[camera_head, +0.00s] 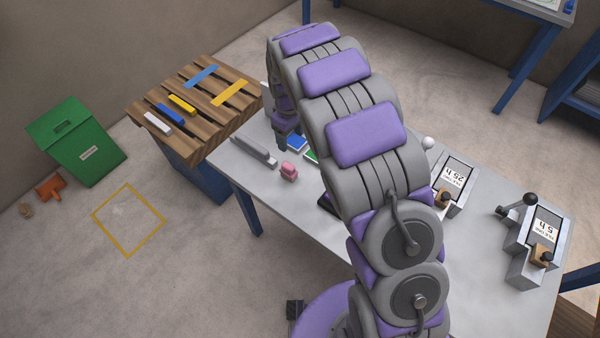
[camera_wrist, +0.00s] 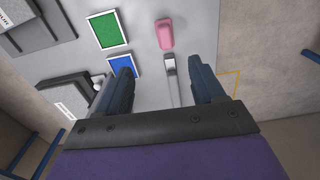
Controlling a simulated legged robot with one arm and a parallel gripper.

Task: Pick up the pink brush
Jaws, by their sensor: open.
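The pink brush (camera_head: 288,171) lies on the grey table, in the head view left of my arm. In the wrist view it is a small rounded pink block (camera_wrist: 164,34) at the top centre, beyond my fingertips. A long grey bar (camera_head: 254,151) lies in line with it, close to its end; I cannot tell whether they touch. The bar also shows between my fingers in the wrist view (camera_wrist: 171,80). My gripper (camera_wrist: 160,70) is open, with nothing held between its fingers. In the head view my gripper is partly hidden by my arm.
A blue card (camera_wrist: 124,66) and a green card (camera_wrist: 108,29) lie beside the bar. The grey table (camera_head: 325,222) also holds lever devices (camera_head: 528,240) at right. A wooden rack (camera_head: 217,120) stands at left, with a green bin (camera_head: 77,142) beyond it.

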